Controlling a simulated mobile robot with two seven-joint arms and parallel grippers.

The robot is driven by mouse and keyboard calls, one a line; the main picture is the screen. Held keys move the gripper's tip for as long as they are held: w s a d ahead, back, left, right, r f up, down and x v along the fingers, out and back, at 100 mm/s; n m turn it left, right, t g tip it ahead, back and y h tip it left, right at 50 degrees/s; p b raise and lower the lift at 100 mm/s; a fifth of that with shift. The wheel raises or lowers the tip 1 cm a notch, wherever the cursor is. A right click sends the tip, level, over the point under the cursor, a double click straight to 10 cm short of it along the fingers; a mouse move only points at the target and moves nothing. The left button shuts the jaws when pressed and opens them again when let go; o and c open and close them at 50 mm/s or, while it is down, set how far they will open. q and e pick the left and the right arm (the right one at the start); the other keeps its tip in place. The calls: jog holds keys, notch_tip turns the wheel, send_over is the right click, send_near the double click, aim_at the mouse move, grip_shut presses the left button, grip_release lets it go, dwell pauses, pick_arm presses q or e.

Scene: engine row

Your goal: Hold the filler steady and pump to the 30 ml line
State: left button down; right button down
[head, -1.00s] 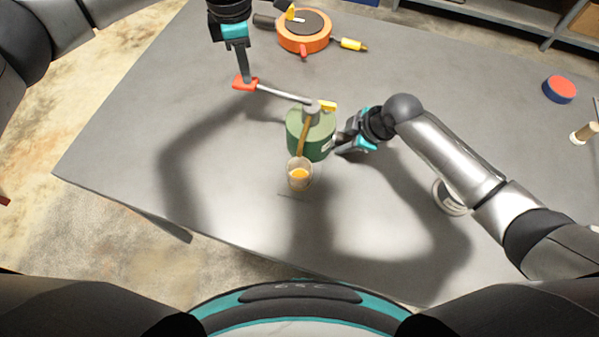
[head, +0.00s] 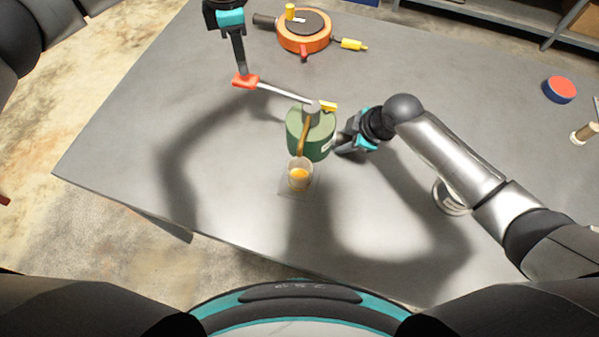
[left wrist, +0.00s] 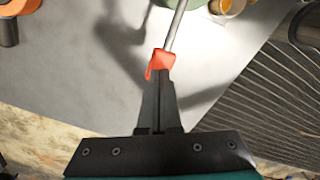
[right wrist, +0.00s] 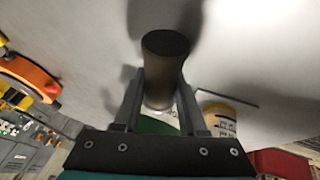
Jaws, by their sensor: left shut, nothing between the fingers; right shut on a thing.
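The green filler (head: 298,129) stands upright on the table, with a tan spout (head: 304,135) over a clear cup (head: 299,183) that holds some orange liquid. I cannot read the cup's lines. A pump lever (head: 285,95) runs left from the filler's top to a red grip (head: 246,81). My left gripper (head: 242,72) is shut and empty, its tips at the red grip, also seen in the left wrist view (left wrist: 160,64). My right gripper (head: 342,146) is shut on the filler's dark side handle (right wrist: 164,65), at the filler's right.
An orange round device (head: 304,42) with yellow pegs sits at the back. A red and blue round piece (head: 559,89) and a small tan-topped piece (head: 584,132) lie at the right. A white round item (head: 447,199) is partly hidden under my right arm. The left table is clear.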

aim_at(247, 79)
pick_arm(q)
jog(key=shift+s+d+f, duration=0.1)
jog(key=shift+d+f, duration=0.05)
jog(key=shift+f, duration=3.2)
jog(key=shift+r, duration=3.4)
jog(key=shift+a+r, duration=0.2)
jog(key=shift+r, duration=2.3)
pick_arm(e)
jog(key=shift+c, duration=1.9)
grip_release()
